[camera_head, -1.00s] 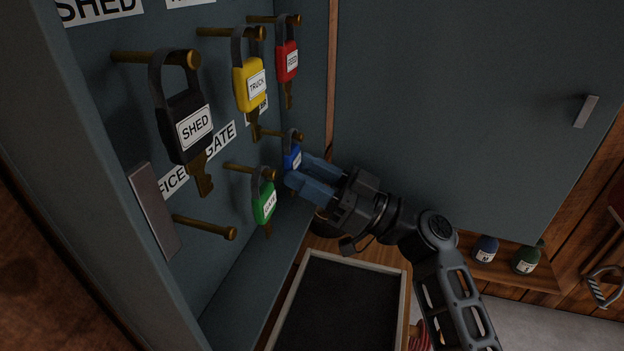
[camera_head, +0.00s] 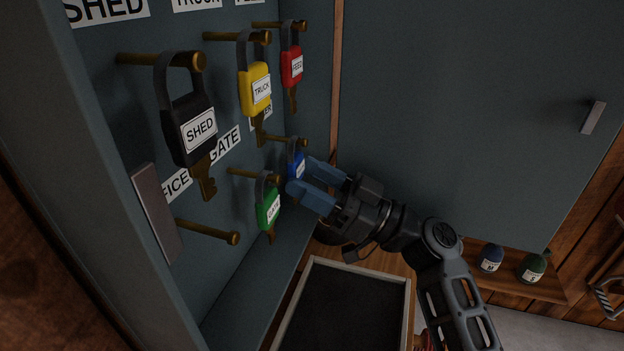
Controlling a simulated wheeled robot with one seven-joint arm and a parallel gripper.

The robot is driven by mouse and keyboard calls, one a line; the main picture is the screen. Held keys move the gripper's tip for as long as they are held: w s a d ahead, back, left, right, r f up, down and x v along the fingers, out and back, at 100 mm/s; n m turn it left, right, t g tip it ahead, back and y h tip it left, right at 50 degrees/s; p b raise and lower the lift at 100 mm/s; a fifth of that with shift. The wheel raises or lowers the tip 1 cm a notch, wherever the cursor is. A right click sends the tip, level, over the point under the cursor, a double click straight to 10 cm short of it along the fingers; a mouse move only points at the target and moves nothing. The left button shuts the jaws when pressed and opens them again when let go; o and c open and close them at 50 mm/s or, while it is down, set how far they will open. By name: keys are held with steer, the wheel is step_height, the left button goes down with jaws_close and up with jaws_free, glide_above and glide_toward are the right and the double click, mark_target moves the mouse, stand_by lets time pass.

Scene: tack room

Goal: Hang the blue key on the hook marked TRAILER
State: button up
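The blue key (camera_head: 296,164) hangs by its dark loop on the lower far hook (camera_head: 284,140) inside the key cabinet. A narrow gap seems to show between the fingertips and the key. The lower part of the blue key is partly hidden by the near finger.
The green GATE key (camera_head: 268,207) hangs close by on the near side. The yellow TRUCK key (camera_head: 255,90), red FEED key (camera_head: 292,67) and black SHED key (camera_head: 190,128) hang above. The OFFICE hook (camera_head: 208,230) is bare. A dark tray (camera_head: 408,310) lies below.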

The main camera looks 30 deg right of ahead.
steer(key=shift+o, duration=1.3)
